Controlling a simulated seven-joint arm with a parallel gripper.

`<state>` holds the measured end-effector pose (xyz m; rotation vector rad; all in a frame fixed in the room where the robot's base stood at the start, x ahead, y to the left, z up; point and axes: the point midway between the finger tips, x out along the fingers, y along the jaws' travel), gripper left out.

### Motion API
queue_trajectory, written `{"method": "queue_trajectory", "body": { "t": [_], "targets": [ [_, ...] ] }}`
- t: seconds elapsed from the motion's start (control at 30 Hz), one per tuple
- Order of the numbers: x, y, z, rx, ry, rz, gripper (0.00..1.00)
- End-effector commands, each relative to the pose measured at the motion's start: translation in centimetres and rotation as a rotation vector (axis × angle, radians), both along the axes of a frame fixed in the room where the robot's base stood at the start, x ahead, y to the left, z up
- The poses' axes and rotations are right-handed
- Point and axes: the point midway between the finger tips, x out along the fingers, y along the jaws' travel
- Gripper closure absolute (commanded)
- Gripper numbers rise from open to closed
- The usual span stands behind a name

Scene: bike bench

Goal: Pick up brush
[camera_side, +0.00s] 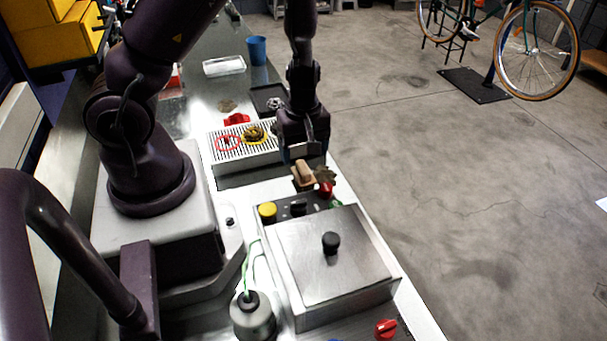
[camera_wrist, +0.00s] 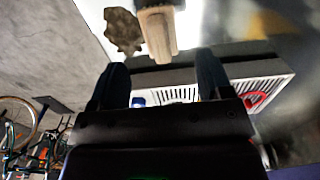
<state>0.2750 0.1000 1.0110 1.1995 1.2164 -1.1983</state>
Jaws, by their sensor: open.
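The brush appears to be the small wooden block-like piece (camera_side: 304,170) at the edge of the bench, just beyond the metal box. Its light wooden part (camera_wrist: 158,32) also shows in the wrist view, at the top and roughly in line with the gap between my fingers. Its bristles cannot be made out. My gripper (camera_side: 305,152) is just above and beyond the brush, pointing down. In the wrist view, its two dark fingers (camera_wrist: 160,78) are spread apart with nothing between them. I see no contact with the brush.
A crumpled brown piece (camera_side: 325,175) lies right beside the brush. A metal box with a black knob (camera_side: 331,243) stands nearer the camera. A slotted white tray (camera_side: 262,155) with red and yellow rings is behind. A blue cup (camera_side: 257,50) stands farther back.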

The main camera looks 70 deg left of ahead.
Motion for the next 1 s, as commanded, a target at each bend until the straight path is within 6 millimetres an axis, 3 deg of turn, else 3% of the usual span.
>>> {"method": "queue_trajectory", "body": {
  "t": [0.33,0.67,0.9,1.0],
  "targets": [
    [-0.1,-0.1,-4.5,-0.002,0.003,0.001,0.28],
    [0.0,-0.2,-5.2,-0.001,0.0,-0.003,0.28],
    [0.0,-0.2,-5.2,-0.001,0.0,-0.003,0.8],
    [0.0,-0.2,-5.2,-0.001,0.0,-0.003,0.82]
  ]
}}
